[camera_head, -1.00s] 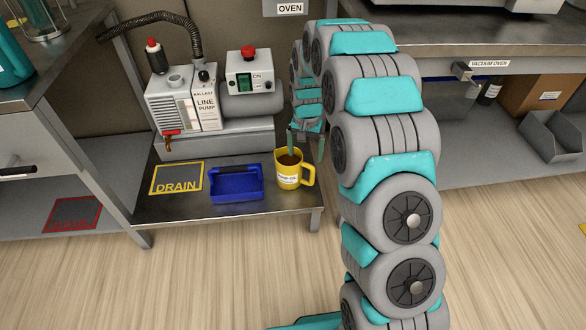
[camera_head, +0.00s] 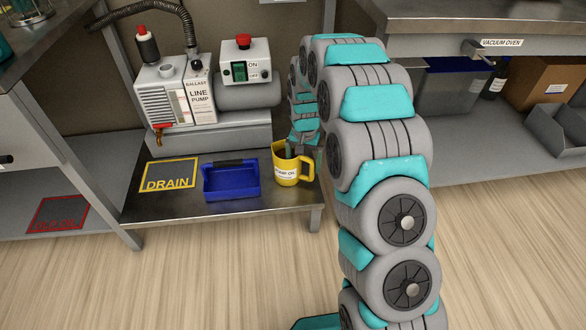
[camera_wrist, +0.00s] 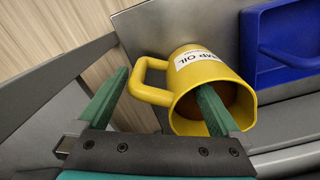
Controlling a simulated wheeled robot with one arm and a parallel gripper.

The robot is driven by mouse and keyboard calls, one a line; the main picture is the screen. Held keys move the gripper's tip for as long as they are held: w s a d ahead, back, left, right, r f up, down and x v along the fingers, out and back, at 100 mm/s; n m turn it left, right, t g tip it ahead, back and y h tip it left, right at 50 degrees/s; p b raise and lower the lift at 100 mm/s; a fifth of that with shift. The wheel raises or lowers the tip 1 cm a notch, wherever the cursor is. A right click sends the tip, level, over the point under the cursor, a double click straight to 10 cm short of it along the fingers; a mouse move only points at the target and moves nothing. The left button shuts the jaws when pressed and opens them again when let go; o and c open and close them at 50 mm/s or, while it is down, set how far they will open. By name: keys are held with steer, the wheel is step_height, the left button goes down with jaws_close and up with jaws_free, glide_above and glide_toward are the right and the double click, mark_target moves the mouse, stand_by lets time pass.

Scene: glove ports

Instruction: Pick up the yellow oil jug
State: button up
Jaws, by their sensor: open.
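The yellow oil jug (camera_head: 283,178) stands upright at the right end of the low steel shelf, its handle to the right. In the wrist view the jug (camera_wrist: 213,70) shows its open mouth, brown inside, and a white label reading oil. My gripper (camera_wrist: 163,80) is open around the handle side. One green finger reaches over or into the mouth, and the other is outside, beyond the handle. How deep the inner finger sits, and whether either finger touches the jug, I cannot tell. In the head view my arm partly hides the gripper.
A blue tray (camera_head: 232,192) stands just left of the jug, with the yellow-framed drain mark (camera_head: 169,175) further left. The line pump (camera_head: 184,100) and its switch box (camera_head: 245,62) are behind. The shelf's front edge (camera_head: 225,222) is close, with open floor before it.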

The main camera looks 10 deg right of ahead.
mark_target(305, 177)
steer(key=f, duration=0.5)
steer(key=shift+d+f, duration=0.2)
steer(key=shift+d, duration=0.1)
steer(key=shift+s, duration=0.1)
jaws_close()
stand_by(0.5)
